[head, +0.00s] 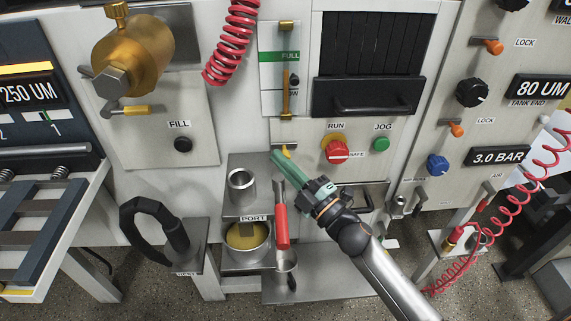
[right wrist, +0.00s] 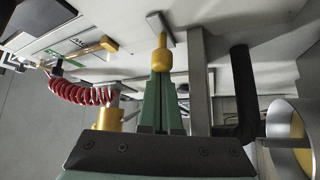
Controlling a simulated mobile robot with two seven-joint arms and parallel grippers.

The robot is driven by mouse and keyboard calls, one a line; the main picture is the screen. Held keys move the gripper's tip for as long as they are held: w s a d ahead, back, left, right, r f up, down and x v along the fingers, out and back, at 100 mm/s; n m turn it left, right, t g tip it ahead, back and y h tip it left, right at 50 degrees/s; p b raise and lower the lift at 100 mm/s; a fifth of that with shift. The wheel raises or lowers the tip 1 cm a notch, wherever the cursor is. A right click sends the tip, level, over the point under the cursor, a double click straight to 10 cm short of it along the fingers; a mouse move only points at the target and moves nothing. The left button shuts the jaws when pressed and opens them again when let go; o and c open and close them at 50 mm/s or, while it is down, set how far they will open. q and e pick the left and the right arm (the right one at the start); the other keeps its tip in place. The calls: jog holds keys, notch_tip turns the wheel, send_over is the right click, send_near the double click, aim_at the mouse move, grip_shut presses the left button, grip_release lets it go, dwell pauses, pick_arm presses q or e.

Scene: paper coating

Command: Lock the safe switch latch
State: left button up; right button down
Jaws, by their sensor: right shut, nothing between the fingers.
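The red switch knob (head: 337,151) sits on a yellow base between the RUN and SAFE labels on the central panel. A small yellow knob (head: 287,151), possibly the latch, is left of it. My right gripper (head: 277,156) has green fingers, shut and empty, with the tips right by the yellow knob. In the right wrist view the same yellow knob (right wrist: 159,61) stands on a grey plate directly in front of the shut fingertips (right wrist: 160,75). I cannot tell whether they touch. My left gripper is not in view.
A steel cup (head: 241,184), a red-handled tool (head: 281,225) and a PORT container (head: 247,240) are below left of my right gripper. A green JOG button (head: 381,144) is right of the switch. A red coiled hose (head: 233,40) hangs above.

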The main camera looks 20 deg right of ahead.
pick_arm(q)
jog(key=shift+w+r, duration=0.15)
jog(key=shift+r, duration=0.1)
pick_arm(e)
jog(key=shift+s+d, duration=0.2)
jog(key=shift+d, duration=0.55)
jog(key=shift+s+d, duration=0.2)
jog(key=shift+d, duration=0.6)
jog(key=shift+s+d, duration=0.2)
jog(key=shift+d, duration=0.55)
jog(key=shift+d+f, duration=0.1)
jog(key=shift+f, duration=0.05)
